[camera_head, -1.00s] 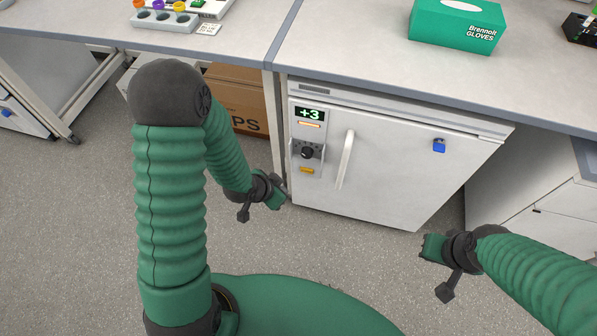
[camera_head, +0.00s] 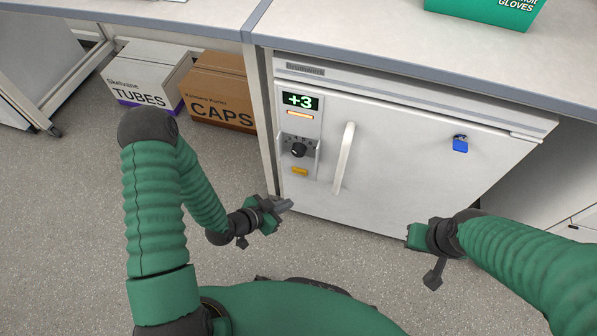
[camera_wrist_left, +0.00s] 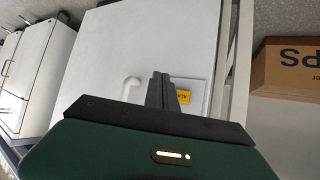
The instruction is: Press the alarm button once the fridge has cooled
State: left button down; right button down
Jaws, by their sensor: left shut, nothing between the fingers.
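The white fridge (camera_head: 395,165) stands under the bench with its door shut. Its display (camera_head: 300,101) reads +3, with a lit orange bar (camera_head: 300,115) below. Under that are a black knob (camera_head: 298,149) and the yellow-orange alarm button (camera_head: 299,171). The yellow button also shows in the left wrist view (camera_wrist_left: 183,96), close beside the fingers and partly covered by them. My left gripper (camera_head: 284,206) is shut and empty, low and in front of the fridge's left edge, below the button and apart from it. My right gripper (camera_head: 412,236) is low before the fridge's right part; its fingers are unclear.
A bench leg (camera_head: 262,130) stands just left of the fridge. Boxes marked CAPS (camera_head: 218,92) and TUBES (camera_head: 146,76) sit under the bench. A green glove box (camera_head: 485,10) is on top.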

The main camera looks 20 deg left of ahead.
pick_arm(q)
send_near(302, 175)
notch_tip(302, 175, down, 4)
jog(key=w+d, duration=0.1)
jog(key=d, duration=0.2)
jog(key=shift+w+a+b, duration=0.15)
jog(key=shift+w+b, duration=0.25)
jog(key=shift+w, duration=0.35)
jog(key=shift+w+r, duration=0.1)
dwell(1.0)
jog(key=shift+w, duration=0.3)
jog(key=shift+w, duration=0.4)
dwell(0.8)
jog(key=shift+s+p, duration=0.4)
jog(key=shift+s, duration=0.4)
